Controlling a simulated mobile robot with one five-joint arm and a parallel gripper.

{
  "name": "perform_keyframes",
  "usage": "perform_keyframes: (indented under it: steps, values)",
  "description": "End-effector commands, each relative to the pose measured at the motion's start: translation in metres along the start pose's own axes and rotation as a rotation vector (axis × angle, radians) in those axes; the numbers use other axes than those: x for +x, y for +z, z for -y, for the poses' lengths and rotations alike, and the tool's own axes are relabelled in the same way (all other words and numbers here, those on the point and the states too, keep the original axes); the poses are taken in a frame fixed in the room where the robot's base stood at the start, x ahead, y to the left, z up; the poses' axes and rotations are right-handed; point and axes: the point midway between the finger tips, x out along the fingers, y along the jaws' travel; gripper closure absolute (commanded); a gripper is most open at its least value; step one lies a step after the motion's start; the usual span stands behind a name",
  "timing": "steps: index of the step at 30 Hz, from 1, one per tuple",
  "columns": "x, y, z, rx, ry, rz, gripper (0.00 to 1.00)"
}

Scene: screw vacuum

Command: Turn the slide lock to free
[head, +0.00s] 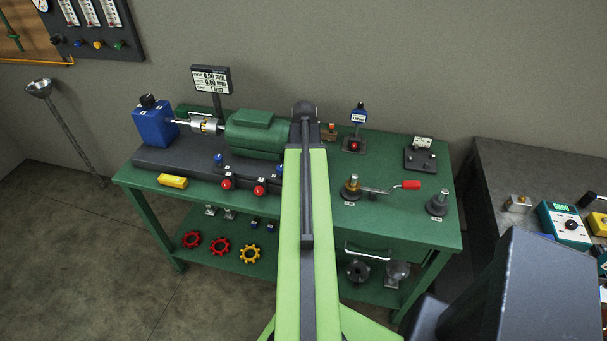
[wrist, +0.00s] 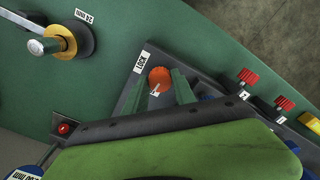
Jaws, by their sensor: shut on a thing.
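The slide lock is an orange-red round knob (wrist: 159,76) on a dark base, with a white LOCK label (wrist: 141,62) beside it. A small white pointer mark shows on the knob, aimed toward the lower left. My gripper (wrist: 157,90) has its two green fingers on either side of the knob, shut on it. In the head view my light green arm reaches over the bench and hides the knob and the fingers.
Two red knobs (wrist: 247,77) (wrist: 285,103) sit to the right of the lock. A green motor (head: 254,132) stands left of my arm. A crank with a red handle (head: 411,185) and a post (head: 437,204) stand to the right on the green bench (head: 400,230).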

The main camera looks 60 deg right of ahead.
Motion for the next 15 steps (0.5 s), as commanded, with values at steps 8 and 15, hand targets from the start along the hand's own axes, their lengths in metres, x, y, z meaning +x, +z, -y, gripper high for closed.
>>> perform_keyframes:
  steps: [8,15]
  values:
    - [-0.0008,-0.0016,-0.0025,-0.058,0.007,-0.004,1.00]
    - [-0.0007,-0.0018,-0.0021,-0.065,0.007,-0.004,1.00]
